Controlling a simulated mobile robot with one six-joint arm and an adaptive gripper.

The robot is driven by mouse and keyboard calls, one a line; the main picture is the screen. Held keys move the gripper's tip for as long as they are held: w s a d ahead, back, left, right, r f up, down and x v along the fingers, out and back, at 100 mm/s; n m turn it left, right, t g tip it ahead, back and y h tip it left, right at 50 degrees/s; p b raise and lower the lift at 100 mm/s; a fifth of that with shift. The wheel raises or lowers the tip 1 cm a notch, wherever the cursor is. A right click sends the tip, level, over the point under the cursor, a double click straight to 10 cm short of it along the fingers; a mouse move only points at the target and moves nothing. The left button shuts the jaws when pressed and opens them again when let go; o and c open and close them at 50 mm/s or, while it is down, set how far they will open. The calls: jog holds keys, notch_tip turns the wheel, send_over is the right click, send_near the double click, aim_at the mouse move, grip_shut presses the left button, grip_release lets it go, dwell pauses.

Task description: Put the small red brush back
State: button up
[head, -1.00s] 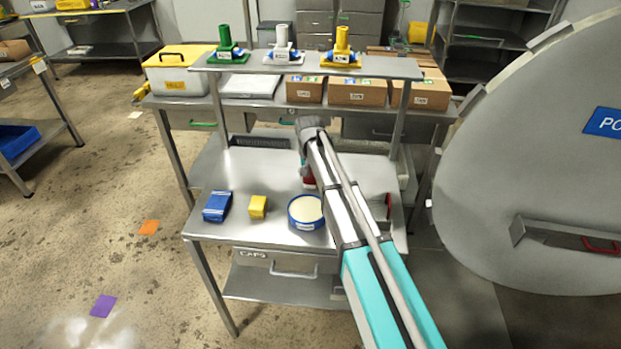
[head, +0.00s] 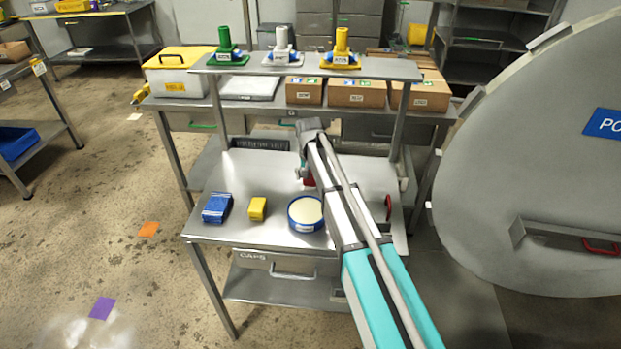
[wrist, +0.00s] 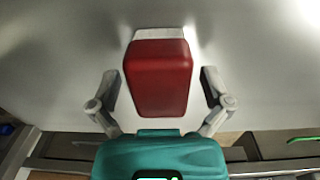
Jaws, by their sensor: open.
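The small red brush (wrist: 158,80) shows in the wrist view as a red block with a pale strip along its far edge, over the grey table top. My gripper (wrist: 160,88) is open, with one finger on each side of the brush and a visible gap on both sides. In the head view, only a bit of red (head: 309,181) shows beside my arm, low over the table (head: 265,178); my arm hides most of it. I cannot tell how high my fingertips are above the table.
A blue-rimmed round tub (head: 306,214), a yellow block (head: 258,208) and a blue pack (head: 217,208) stand along the table's front. A red round thing (head: 388,208) is at the right edge. A raised shelf (head: 300,68) spans the back. A large round door (head: 540,170) stands at right.

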jog(key=shift+r, duration=0.1)
notch_tip(320, 180, up, 12)
jog(key=p, duration=1.2)
jog(key=shift+a, duration=0.15)
dwell(0.6)
jog(key=s+d, duration=2.3)
jog(key=s, duration=0.3)
